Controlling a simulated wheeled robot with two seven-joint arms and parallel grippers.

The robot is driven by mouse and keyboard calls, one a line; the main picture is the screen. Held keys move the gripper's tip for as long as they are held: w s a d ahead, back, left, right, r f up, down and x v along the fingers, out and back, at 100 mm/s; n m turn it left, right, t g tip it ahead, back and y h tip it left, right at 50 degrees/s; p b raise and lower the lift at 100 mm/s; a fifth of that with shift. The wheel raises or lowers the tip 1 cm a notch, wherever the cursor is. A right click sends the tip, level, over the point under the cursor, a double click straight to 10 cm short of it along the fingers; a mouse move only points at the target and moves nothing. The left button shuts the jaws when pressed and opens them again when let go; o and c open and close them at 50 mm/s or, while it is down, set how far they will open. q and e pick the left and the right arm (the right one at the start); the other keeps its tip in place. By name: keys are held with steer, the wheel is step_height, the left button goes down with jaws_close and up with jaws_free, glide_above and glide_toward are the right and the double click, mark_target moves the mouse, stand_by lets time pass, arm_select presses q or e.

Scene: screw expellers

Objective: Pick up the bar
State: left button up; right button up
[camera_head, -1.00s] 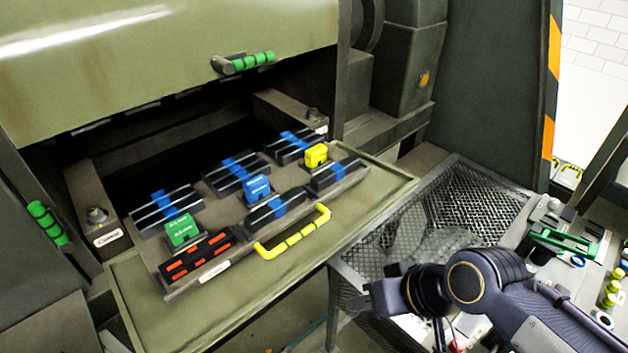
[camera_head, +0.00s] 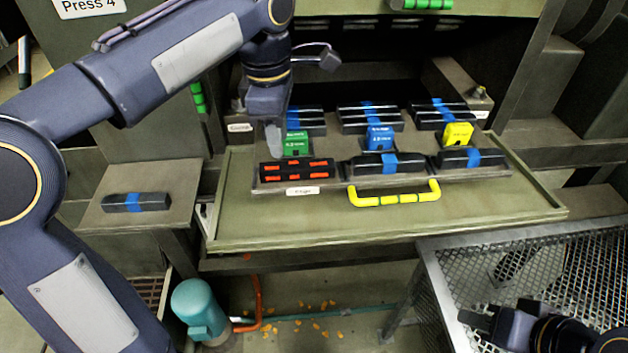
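A dark bar with red marks (camera_head: 297,169) lies at the front left of the tray (camera_head: 330,186), below the green block (camera_head: 296,143). Dark bars with blue bands lie beside it at front middle (camera_head: 386,164) and front right (camera_head: 472,158), with more behind. Another blue-banded bar (camera_head: 135,202) lies on the side shelf at left. My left gripper (camera_head: 273,140) points down just left of the green block, above and behind the red-marked bar's left end. Its finger gap is not clear. My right gripper (camera_head: 482,318) is at the bottom right, over the mesh table, far from the bars; its opening is unclear.
A blue block (camera_head: 379,138) and a yellow block (camera_head: 457,134) stand among the bars. A yellow handle (camera_head: 394,198) juts from the tray's front. The press opening is behind. A mesh table (camera_head: 540,255) stands at right, and a teal motor (camera_head: 199,309) is below.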

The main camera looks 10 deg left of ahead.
mark_target(297, 165)
arm_select(q)
steer(key=shift+w+d+f+n, duration=0.1)
steer(key=shift+w+d+n, duration=0.25)
steer(key=shift+d+n, duration=0.15)
steer(key=shift+w+d+n, duration=0.3)
steer(key=shift+d+n, duration=0.1)
steer(key=shift+d, duration=0.15)
steer(key=f, duration=0.4)
steer(key=f+b, duration=0.1)
steer(key=f, duration=0.2)
steer(key=shift+w+d+f, duration=0.2)
steer(key=shift+f, duration=0.15)
steer(key=shift+r, duration=0.1)
jaws_close()
